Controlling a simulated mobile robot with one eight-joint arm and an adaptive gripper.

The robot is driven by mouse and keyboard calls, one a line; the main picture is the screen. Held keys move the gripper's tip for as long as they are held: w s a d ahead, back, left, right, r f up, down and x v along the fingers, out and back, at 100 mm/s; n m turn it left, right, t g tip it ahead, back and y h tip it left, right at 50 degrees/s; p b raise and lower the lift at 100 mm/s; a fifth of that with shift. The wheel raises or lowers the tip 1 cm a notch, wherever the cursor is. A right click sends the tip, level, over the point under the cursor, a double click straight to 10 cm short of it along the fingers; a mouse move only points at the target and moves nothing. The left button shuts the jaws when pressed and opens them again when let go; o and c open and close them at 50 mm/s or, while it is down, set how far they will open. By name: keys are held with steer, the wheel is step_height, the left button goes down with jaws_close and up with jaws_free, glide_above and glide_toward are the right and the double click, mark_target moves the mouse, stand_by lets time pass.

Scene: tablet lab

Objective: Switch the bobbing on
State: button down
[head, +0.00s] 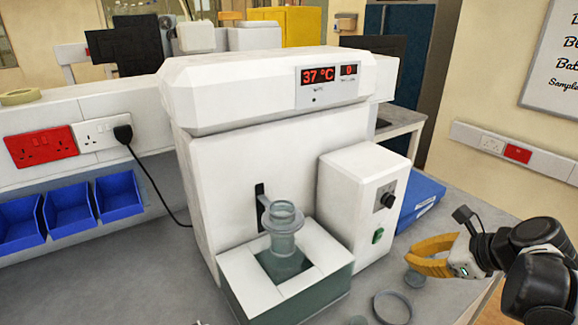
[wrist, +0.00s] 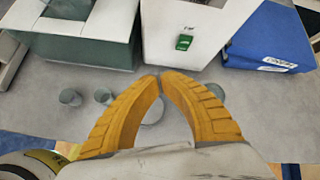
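A white bath machine (head: 260,170) stands on the bench, with a red display (head: 318,75) reading 37 °C and a second one reading 0. Its control box (head: 350,190) carries a black knob (head: 389,200) and, below it, a green switch (head: 378,236). The green switch (wrist: 183,42) also shows in the wrist view, ahead of my fingertips. A clear basket (head: 284,225) hangs in the water tank (head: 285,275). My gripper (head: 407,258) has yellow fingers. It is to the right of the switch and apart from it. In the wrist view its tips (wrist: 160,76) meet, with nothing between them.
A blue box (head: 420,200) lies on the bench just right of the control box. A clear ring-shaped dish (head: 392,307) and small clear pieces (wrist: 70,97) lie on the bench in front. Blue bins (head: 70,208) and a power cord (head: 155,185) are at the left.

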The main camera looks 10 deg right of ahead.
steer(key=d+m, duration=0.2)
steer(key=d+m+t, duration=0.1)
steer(key=d+m, duration=0.1)
steer(key=shift+s+r, duration=0.15)
steer(key=shift+s, duration=0.05)
steer(key=b, duration=0.5)
glide_toward(377, 239)
steer(key=x, duration=0.6)
steer(key=shift+s+f, duration=0.15)
steer(key=shift+f, duration=0.3)
steer(key=shift+w+r, duration=0.15)
steer(key=shift+w, duration=0.15)
